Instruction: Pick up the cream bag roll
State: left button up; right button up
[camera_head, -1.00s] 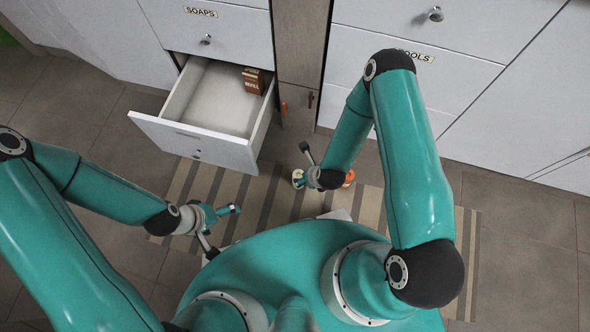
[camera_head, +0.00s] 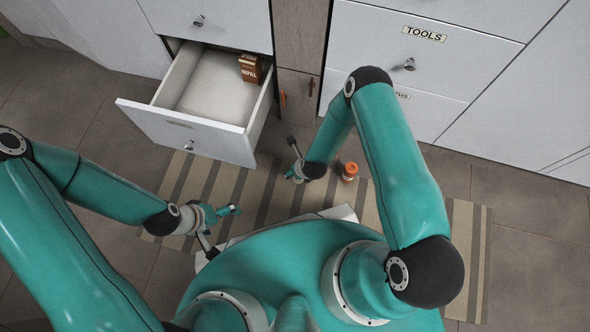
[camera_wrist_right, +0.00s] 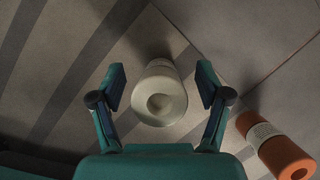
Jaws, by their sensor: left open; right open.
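The cream bag roll (camera_wrist_right: 159,97) shows in the right wrist view, end-on with its hollow core facing the camera. It stands on the striped floor mat, between the two fingers of my right gripper (camera_wrist_right: 161,85), which is open. I cannot tell how deep the fingers reach beside it. In the head view my right gripper (camera_head: 291,158) is low over the mat, and I cannot make out the cream roll clearly there. My left gripper (camera_head: 222,230) is open and empty over the left part of the mat.
An orange roll with a pale label (camera_head: 349,171) is close by on the right; it also shows in the right wrist view (camera_wrist_right: 280,150). An open drawer (camera_head: 185,131) holding a brown box (camera_head: 249,70) juts out at the left. Cabinets (camera_head: 420,60) line the back.

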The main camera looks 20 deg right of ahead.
jog(key=shift+w+f, duration=0.1)
jog(key=shift+f, duration=0.1)
jog(key=c, duration=1.3)
jog(key=shift+r, duration=0.1)
